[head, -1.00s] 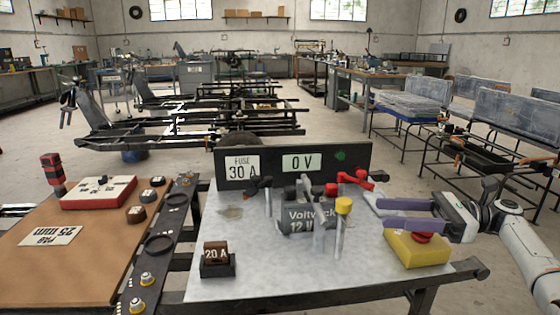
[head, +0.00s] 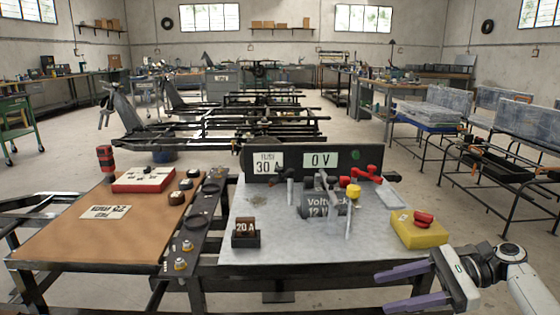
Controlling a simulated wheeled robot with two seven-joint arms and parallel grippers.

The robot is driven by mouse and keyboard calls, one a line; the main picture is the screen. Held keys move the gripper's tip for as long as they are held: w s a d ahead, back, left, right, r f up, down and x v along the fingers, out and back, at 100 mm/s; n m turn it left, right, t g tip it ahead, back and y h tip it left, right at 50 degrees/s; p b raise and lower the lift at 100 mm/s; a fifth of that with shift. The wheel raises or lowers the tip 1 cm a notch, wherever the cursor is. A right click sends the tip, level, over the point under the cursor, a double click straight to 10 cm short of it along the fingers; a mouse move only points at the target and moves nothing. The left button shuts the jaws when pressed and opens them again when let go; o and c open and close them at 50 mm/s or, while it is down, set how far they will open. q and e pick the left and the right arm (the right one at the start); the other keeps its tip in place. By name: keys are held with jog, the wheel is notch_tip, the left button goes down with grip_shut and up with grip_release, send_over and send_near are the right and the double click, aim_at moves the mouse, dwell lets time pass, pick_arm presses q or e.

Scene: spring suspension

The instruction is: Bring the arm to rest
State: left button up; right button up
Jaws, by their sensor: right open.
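My right gripper (head: 405,287) has two purple fingers, spread apart with nothing between them. It is at the lower right, in front of the metal-topped table (head: 275,240) and below the yellow box with a red button (head: 419,229). It appears clear of the box. The white right arm (head: 525,280) comes in from the lower right corner. My left gripper is not in view.
The metal-topped table holds a Voltwick 12 V battery (head: 318,207), a 20 A fuse block (head: 245,235) and a panel reading 0 V (head: 320,160). A brown board (head: 80,235) is at the left.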

jog(key=s+a+f+n+g+h, duration=0.1)
jog(key=s+a+f+n+h, duration=0.2)
jog(key=s+f, duration=0.35)
jog(key=s+a+f+n+h, duration=0.1)
jog(key=s+f+n+h, duration=0.1)
jog(key=s+f+n, duration=0.35)
jog(key=s+a+f+n+g+h, duration=0.1)
jog(key=s+a+f+n+h, duration=0.2)
jog(key=s+f, duration=0.55)
jog(key=s+d+r+n+t+h, duration=0.2)
jog(key=s+d+n+h, duration=0.15)
jog(key=s, duration=0.25)
jog(key=s+d+r+n+t+h, duration=0.2)
jog(key=s+r+n+h, duration=0.15)
jog(key=s, duration=0.25)
jog(key=w+a+f+t+y, duration=0.4)
jog(key=w+a+t, duration=0.15)
jog(key=a, duration=0.35)
pick_arm(q)
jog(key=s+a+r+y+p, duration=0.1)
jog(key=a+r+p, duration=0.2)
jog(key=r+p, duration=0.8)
jog(key=p, duration=0.8)
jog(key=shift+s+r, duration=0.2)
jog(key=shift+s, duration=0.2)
pick_arm(e)
notch_tip(320, 180, up, 12)
jog(key=d, duration=0.2)
jog(key=shift+s+d+f+h, duration=0.25)
jog(key=shift+s+h, duration=0.15)
